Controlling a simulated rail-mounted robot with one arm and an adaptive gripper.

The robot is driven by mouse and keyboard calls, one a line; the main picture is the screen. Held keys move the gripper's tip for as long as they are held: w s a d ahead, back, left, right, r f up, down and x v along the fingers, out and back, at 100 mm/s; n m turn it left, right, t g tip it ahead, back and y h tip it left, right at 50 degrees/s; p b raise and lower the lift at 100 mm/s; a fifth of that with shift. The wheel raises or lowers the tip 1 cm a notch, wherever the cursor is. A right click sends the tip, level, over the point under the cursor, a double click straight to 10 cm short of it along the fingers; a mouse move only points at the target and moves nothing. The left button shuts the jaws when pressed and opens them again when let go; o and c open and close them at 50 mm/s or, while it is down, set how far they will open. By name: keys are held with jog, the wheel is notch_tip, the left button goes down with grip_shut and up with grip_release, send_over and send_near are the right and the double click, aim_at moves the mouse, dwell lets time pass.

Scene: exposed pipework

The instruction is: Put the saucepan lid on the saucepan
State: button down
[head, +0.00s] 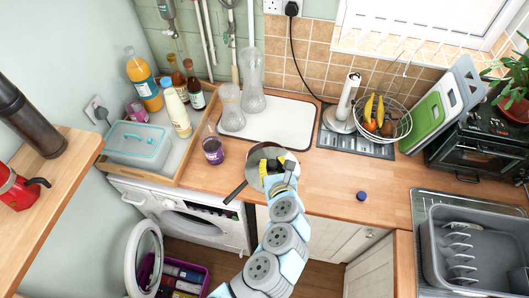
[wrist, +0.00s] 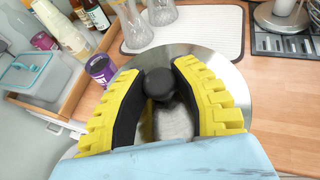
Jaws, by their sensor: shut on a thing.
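The saucepan lid (wrist: 222,75) is a round shiny metal disc with a black knob (wrist: 160,82). My gripper (wrist: 160,90) has yellow-and-black fingers, shut on the knob from both sides. In the head view the lid (head: 256,157) is at the front part of the wooden counter, with my gripper (head: 272,165) over it. The saucepan shows mainly by its dark handle (head: 236,192), which points down-left past the counter's front edge. The lid and my gripper hide most of its body. I cannot tell whether the lid rests on the rim or is just above it.
A purple-labelled jar (head: 213,151) stands left of the lid. Glass carafes (head: 230,110) stand on a white mat (head: 290,130) behind. A small blue thing (head: 361,196) lies to the right on otherwise clear counter. A tray of bottles (head: 180,115) is at left.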

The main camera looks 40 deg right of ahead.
aim_at(271, 152)
jog(key=x, duration=0.8)
jog(key=shift+s+d+f, duration=0.1)
jog(key=shift+d, duration=0.2)
jog(key=w+f, duration=0.1)
jog(key=d+f, duration=0.1)
jog(key=w+d+f, duration=0.1)
jog(key=f, duration=0.1)
jog(key=shift+w, duration=0.35)
jog(key=shift+w+d+f, duration=0.2)
jog(key=shift+w+f, duration=0.1)
jog(key=shift+f, duration=0.15)
jog(key=shift+w+d+f, duration=0.2)
jog(key=shift+w+f, duration=0.15)
jog(key=shift+f, duration=1.7)
jog(key=shift+f, duration=0.25)
jog(key=c, duration=0.8)
grip_release()
jog(key=shift+c, duration=0.2)
